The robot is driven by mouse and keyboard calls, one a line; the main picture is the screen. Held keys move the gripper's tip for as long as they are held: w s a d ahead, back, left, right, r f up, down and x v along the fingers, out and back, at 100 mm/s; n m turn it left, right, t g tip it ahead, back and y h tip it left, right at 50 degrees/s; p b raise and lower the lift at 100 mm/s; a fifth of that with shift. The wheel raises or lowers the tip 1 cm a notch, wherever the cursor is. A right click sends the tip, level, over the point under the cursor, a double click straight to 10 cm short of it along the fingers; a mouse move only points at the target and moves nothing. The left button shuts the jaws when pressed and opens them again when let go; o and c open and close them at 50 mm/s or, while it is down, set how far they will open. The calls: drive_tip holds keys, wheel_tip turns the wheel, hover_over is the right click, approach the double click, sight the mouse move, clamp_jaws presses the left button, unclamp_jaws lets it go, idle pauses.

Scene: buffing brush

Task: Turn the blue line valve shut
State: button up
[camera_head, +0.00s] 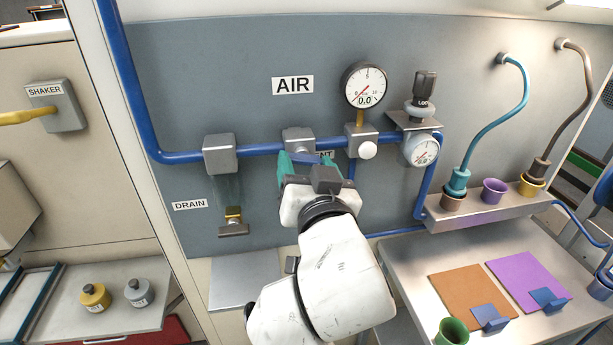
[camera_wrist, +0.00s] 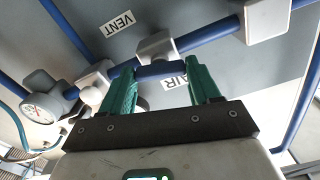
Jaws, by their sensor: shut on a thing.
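The blue line (camera_head: 185,156) runs across the grey wall panel. The valve has a grey body (camera_head: 298,138) on this line, also in the wrist view (camera_wrist: 155,46), and a blue bar handle (camera_wrist: 160,70) in front of it. My gripper (camera_head: 306,162) is at the handle, its teal fingers set wide apart. In the wrist view my gripper (camera_wrist: 161,80) has one finger at each end of the handle, shut on it. The handle lies roughly along the line, at a small angle to it. In the head view the gripper hides part of the handle.
A round gauge (camera_head: 365,86) reading 0.0, a white knob (camera_head: 367,150) and a regulator (camera_head: 421,115) stand close to the right. A grey block (camera_head: 220,154) on the line is to the left, above a drain fitting (camera_head: 233,222). A metal shelf (camera_head: 490,207) holds cups lower right.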

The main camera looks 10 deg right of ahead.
drive_tip(key=shift+f+m+b, duration=0.1)
drive_tip(key=shift+m+b, duration=5.7)
drive_tip(key=shift+m, duration=1.8)
drive_tip(key=o, duration=1.1)
drive_tip(key=shift+c, duration=0.2)
drive_tip(key=s+b, duration=0.1)
drive_tip(key=s, duration=1)
